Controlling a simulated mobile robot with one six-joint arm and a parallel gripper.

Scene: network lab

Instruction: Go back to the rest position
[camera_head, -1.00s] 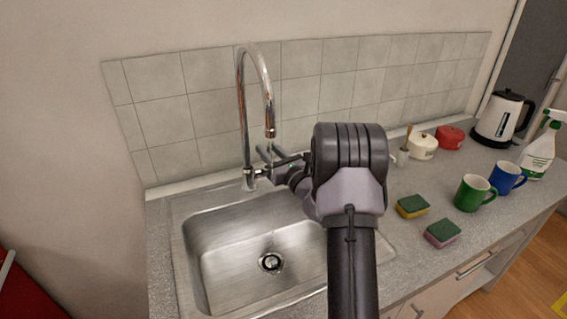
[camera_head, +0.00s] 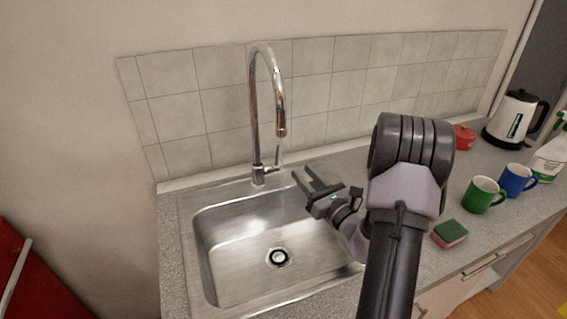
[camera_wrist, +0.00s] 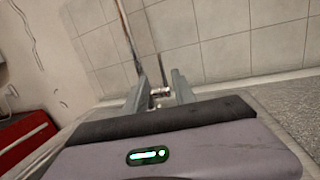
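My gripper (camera_head: 308,181) is over the right back part of the sink, to the right of the tap. Its two fingers are apart with nothing between them, so it is open and empty. In the wrist view my gripper (camera_wrist: 160,82) also shows its spread fingers, with the tap's base behind them. My arm covers part of the counter to the right of the sink.
The steel sink (camera_head: 235,240) is empty, with a tall chrome tap (camera_head: 254,120) behind it. To the right stand a sponge (camera_head: 450,233), a green mug (camera_head: 482,194), a blue mug (camera_head: 516,179), a red pot (camera_head: 464,137), a kettle (camera_head: 514,119) and a spray bottle (camera_head: 552,158).

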